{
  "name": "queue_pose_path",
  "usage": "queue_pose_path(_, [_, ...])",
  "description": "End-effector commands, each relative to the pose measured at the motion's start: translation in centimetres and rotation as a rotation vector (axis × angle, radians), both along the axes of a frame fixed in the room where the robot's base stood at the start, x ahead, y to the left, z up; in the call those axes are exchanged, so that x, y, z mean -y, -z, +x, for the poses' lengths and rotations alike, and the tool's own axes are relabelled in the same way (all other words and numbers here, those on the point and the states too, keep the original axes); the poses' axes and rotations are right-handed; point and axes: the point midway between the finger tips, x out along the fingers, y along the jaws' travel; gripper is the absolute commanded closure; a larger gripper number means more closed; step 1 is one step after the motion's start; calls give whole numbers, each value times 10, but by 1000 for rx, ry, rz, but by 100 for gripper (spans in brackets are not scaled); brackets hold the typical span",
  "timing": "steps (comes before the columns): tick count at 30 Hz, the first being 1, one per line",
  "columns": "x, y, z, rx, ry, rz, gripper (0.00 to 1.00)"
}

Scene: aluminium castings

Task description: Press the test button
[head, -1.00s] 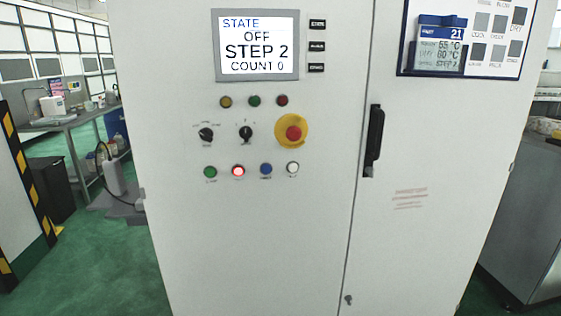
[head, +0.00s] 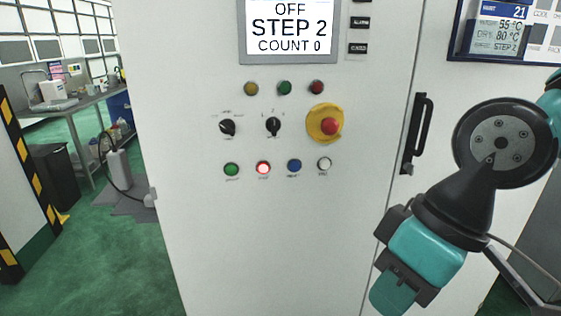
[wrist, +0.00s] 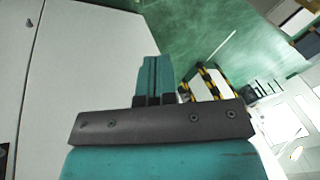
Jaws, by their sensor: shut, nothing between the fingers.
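The control panel on the pale cabinet has a row of small buttons: green (head: 231,169), lit red (head: 263,168), blue (head: 294,166) and white (head: 324,163). The labels under them are too small to read surely, so I cannot tell by text which is the test button. The screen (head: 290,27) reads OFF, STEP 2, COUNT 0. My gripper (head: 391,296) is at the lower right, below and right of the buttons and apart from them. In the wrist view its teal fingers (wrist: 155,76) are together with nothing between them. No button shows in the wrist view.
A red emergency stop on a yellow base (head: 325,124) sits above the white button. Two black selector knobs (head: 273,126) are left of it. A black door handle (head: 417,133) stands out between the panel and my arm. Open green floor (head: 120,255) lies left of the cabinet.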

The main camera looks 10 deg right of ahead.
Motion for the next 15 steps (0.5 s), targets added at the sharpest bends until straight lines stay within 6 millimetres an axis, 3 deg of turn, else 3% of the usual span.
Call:
queue_pose_path(11, [0,0,0,1,0,1,100])
queue_pose_path(15, [-6,2,20,33,0,53,100])
